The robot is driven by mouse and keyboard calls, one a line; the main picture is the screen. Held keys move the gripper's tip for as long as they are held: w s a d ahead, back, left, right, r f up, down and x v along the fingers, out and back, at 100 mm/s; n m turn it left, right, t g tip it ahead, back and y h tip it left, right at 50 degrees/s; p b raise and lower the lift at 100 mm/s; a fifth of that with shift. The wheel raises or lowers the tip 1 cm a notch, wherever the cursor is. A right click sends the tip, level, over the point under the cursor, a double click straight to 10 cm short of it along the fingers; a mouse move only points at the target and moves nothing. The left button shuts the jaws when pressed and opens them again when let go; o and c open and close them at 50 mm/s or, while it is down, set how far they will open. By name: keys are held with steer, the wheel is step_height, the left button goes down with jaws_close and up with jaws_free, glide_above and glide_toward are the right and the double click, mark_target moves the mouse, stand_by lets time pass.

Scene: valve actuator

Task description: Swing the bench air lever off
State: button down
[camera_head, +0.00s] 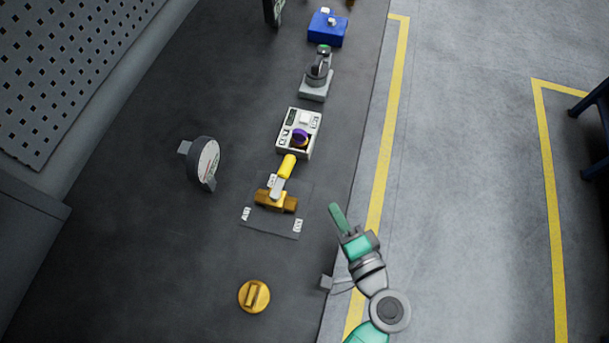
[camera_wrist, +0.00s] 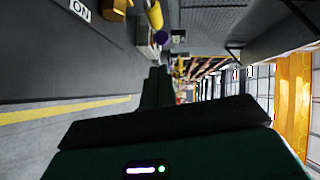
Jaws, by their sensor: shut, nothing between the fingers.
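The bench air lever has a yellow handle (camera_head: 287,166) on a brass valve body (camera_head: 276,201), over a dark plate (camera_head: 270,224) with white labels. In the head view the handle points up the picture, toward a white box. The labels are too small to read there. The wrist view shows an ON label (camera_wrist: 80,10), part of the brass body (camera_wrist: 113,10) and the yellow handle (camera_wrist: 155,14) at the top edge. My gripper (camera_head: 337,212) is shut and empty, right of the plate and apart from the lever. Its fingers also show in the wrist view (camera_wrist: 156,80).
The white box (camera_head: 299,133) with a purple knob stands just beyond the handle. A round gauge (camera_head: 205,163) is to the left and a brass knob (camera_head: 254,296) below. A grey device (camera_head: 317,78) and a blue box (camera_head: 327,28) stand farther up the bench.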

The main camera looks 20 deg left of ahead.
mark_target(282, 177)
steer(key=b+x, duration=0.1)
steer(key=x, duration=0.9)
steer(key=shift+a, duration=0.1)
steer(key=shift+s+a+f, duration=0.1)
steer(key=shift+a+f, duration=0.1)
steer(key=shift+a, duration=0.7)
steer(key=shift+a+f, duration=0.25)
steer(key=shift+a, duration=0.65)
